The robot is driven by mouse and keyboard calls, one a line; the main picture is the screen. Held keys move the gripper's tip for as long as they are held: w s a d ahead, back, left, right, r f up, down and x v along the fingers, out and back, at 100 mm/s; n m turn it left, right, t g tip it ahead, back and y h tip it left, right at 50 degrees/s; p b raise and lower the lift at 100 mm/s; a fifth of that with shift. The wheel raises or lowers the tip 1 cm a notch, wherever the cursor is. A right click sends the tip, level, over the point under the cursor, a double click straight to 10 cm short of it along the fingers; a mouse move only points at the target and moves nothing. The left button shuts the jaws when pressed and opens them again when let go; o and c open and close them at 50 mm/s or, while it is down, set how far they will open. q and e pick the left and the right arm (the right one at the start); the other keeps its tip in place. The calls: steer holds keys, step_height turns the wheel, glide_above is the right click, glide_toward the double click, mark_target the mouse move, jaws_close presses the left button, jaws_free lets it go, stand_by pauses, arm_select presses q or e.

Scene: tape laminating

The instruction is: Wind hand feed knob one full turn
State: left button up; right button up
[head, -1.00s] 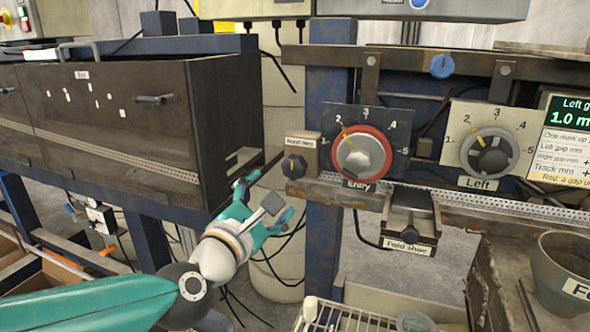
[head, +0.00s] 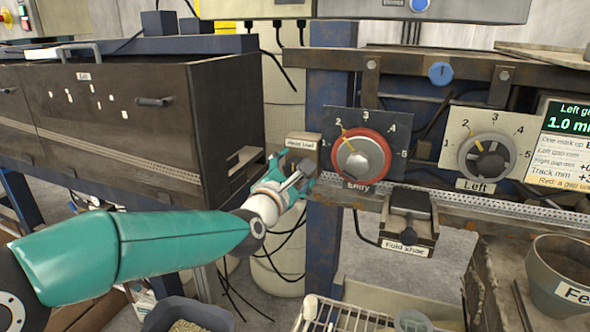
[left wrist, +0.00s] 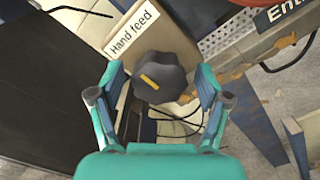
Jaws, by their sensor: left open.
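The hand feed knob (left wrist: 160,78) is a dark lobed knob with a yellow mark, seen in the left wrist view below a white "Hand feed" label (left wrist: 132,30). My left gripper (left wrist: 160,92) is open, with one finger on each side of the knob and gaps showing between the fingers and the knob. In the head view my left gripper (head: 292,175) is at the knob's box (head: 302,143), left of the Entry dial, and it hides the knob there. My right gripper is in neither view.
The red-ringed Entry dial (head: 361,157) is just right of the gripper, with the Left dial (head: 488,157) beyond it. The Fold shoe block (head: 409,214) sits lower right. A dark cabinet (head: 110,120) stands left.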

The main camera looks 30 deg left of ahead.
arm_select(q)
steer(key=shift+c, duration=0.3)
steer(key=c, duration=1.1)
steer(key=shift+f+m, duration=0.1)
steer(key=shift+m, duration=0.2)
